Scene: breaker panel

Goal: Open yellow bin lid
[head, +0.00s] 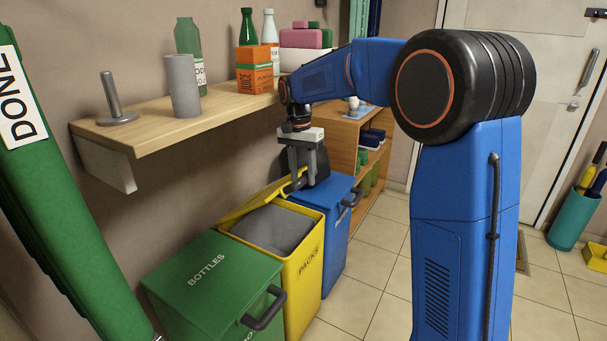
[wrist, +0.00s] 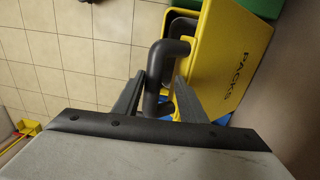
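The yellow bin (head: 304,268), marked PACKS, stands between a green and a blue bin, and its grey inside shows. Its yellow lid (head: 250,205) is raised and tilted up on the wall side; the lid's PACKS face shows in the wrist view (wrist: 248,35). My gripper (head: 301,178) is at the lid's dark handle (head: 294,187). In the wrist view its fingers (wrist: 160,88) stand on either side of the handle (wrist: 153,85), spread wider than the bar, with a gap on the right. Contact on the left is unclear.
The green BOTTLES bin (head: 200,275) and the blue bin (head: 335,225) are closed on either side. A wooden shelf (head: 165,128) with bottles and a juice carton (head: 255,75) juts out above. Tiled floor (head: 365,290) is clear in front.

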